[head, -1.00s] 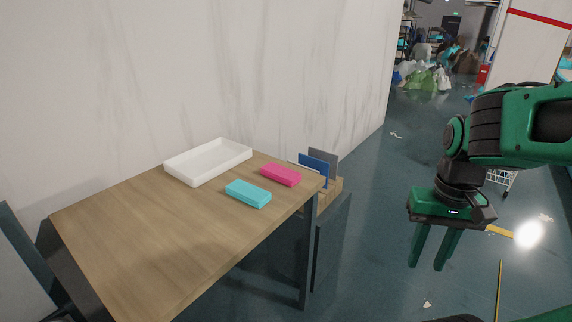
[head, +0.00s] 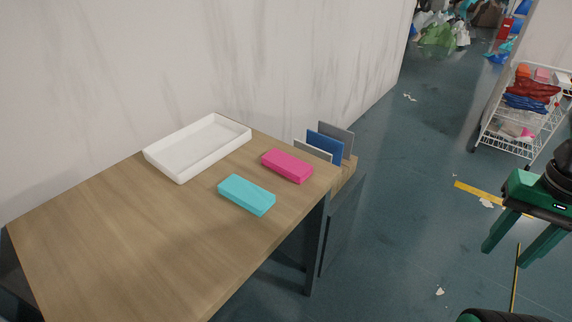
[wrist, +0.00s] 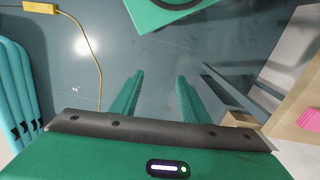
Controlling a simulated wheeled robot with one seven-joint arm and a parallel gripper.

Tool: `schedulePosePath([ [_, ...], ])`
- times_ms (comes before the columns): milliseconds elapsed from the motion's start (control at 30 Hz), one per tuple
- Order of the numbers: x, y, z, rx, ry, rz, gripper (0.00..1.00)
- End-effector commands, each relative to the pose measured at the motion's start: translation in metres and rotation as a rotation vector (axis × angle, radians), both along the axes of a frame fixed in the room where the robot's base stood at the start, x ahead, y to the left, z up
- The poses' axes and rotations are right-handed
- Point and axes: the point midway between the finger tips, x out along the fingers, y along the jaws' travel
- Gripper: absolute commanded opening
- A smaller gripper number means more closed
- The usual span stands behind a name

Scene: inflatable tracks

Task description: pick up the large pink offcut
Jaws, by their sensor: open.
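The pink offcut (head: 287,166) is a flat block lying on the wooden table (head: 150,240), near its right end. It also shows in the wrist view at the right edge (wrist: 309,120), partly cut off. My gripper (head: 507,245) is at the right of the head view, well apart from the table and over the floor. Its two green fingers are spread with nothing between them. They also show in the wrist view (wrist: 160,92), with bare floor beyond.
A turquoise block (head: 246,194) lies in front of the pink one. A white tray (head: 198,147) stands behind, by the wall. A holder with upright panels (head: 326,147) is beyond the table's right end. A wire cart (head: 522,120) stands at the right; the floor between is mostly clear.

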Motion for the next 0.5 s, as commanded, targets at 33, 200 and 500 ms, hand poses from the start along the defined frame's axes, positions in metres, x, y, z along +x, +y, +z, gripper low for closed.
schedulePosePath([
  [33, -0.008, 0.001, 0.003, 0.0, -0.013, 0.012, 0.55],
  [200, 0.025, -0.001, -0.009, -0.008, -0.062, 0.181, 0.7],
  [500, 0.156, 0.085, -0.059, 0.056, -0.344, 0.826, 0.7],
])
